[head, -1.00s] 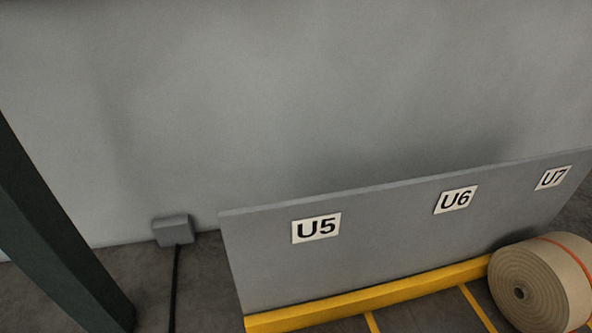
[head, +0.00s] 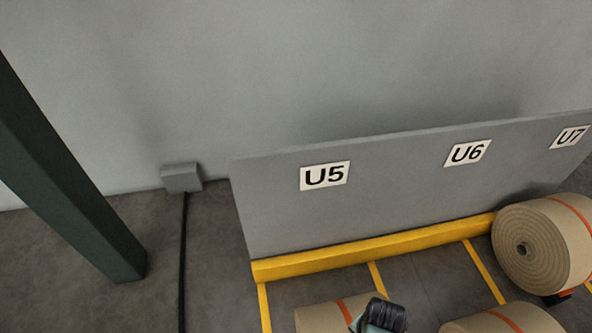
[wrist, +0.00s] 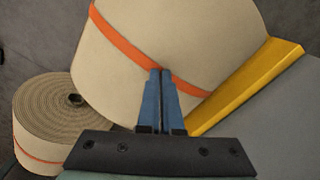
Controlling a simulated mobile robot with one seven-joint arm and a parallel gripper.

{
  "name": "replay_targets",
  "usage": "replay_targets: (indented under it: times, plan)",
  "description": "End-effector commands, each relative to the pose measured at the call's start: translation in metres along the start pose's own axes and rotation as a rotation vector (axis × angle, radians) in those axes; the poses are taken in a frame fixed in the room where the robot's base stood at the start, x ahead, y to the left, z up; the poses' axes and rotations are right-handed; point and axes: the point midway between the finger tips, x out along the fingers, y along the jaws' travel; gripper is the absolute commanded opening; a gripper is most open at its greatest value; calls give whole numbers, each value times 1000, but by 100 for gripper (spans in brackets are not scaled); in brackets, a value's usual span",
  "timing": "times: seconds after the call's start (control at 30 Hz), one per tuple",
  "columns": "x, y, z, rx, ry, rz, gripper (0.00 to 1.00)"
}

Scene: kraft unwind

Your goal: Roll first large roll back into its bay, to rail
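A large tan roll (head: 335,314) with an orange band lies in the bay under the U5 sign, cut off by the bottom edge of the head view. Bare floor shows between it and the yellow rail (head: 375,251). In the wrist view a large banded roll (wrist: 120,40), probably the same one, fills the top, with the rail (wrist: 250,85) to its right. My gripper (wrist: 162,72) has its blue fingers together and empty, tips over the lower side of that roll; contact cannot be told.
Another roll (head: 545,245) stands by the rail at the right. A third roll (head: 505,321) shows at the bottom right. A roll (wrist: 45,120) lies at left in the wrist view. A grey board (head: 400,185), a dark post (head: 65,175) and a wall box (head: 181,178) bound the area.

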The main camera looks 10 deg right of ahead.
Motion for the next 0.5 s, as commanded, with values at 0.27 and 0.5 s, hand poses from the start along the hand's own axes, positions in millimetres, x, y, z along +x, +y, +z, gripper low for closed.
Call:
replay_targets:
  times: [0.27,0.5]
  plan:
    - [7,-7,-1,-1,-11,7,0]
    - [6,-18,-7,-1,-11,7,0]
